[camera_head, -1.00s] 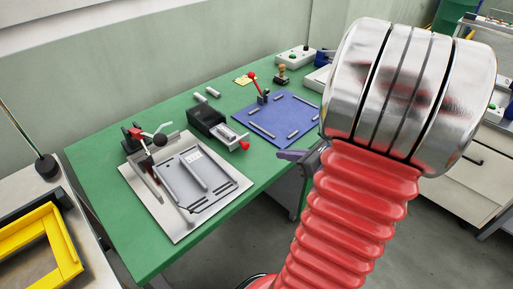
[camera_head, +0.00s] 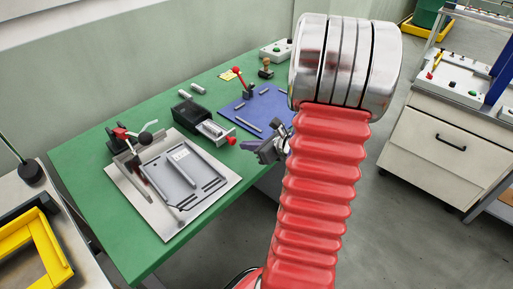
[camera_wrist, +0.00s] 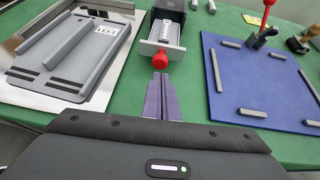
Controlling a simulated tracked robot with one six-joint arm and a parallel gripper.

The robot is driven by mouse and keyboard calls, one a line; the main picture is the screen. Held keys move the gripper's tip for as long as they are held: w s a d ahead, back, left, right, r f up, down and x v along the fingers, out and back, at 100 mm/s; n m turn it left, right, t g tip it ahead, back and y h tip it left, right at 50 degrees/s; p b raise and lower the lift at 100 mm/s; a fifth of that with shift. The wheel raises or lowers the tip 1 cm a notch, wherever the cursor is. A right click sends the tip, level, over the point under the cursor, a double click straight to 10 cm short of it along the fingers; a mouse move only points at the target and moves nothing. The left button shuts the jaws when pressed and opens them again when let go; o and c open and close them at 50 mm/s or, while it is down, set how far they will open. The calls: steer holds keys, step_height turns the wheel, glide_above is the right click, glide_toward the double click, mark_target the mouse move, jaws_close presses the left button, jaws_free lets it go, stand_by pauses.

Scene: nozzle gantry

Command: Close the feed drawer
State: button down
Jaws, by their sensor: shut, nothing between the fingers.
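The feed drawer (camera_head: 212,129) is a grey tray with a red knob (camera_head: 231,140), sticking out of a dark housing (camera_head: 188,113) on the green table. In the wrist view the drawer (camera_wrist: 167,38) points toward me and its red knob (camera_wrist: 160,61) is at the near end. My gripper (camera_wrist: 161,85) has its purple fingers together, with the tips just short of the knob and roughly in line with it. I cannot tell whether they touch. In the head view my gripper (camera_head: 258,150) is at the table's front edge, partly hidden by my arm.
A metal plate fixture marked LEFT (camera_wrist: 105,30) lies left of the drawer. A blue board (camera_wrist: 255,85) with grey bars and a red-knobbed lever (camera_head: 238,71) lies to the right. Small grey cylinders (camera_head: 198,88) rest behind the housing. Green table (camera_head: 90,190) shows between them.

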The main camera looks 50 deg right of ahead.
steer(key=shift+w+a, duration=0.15)
steer(key=shift+w, duration=1.25)
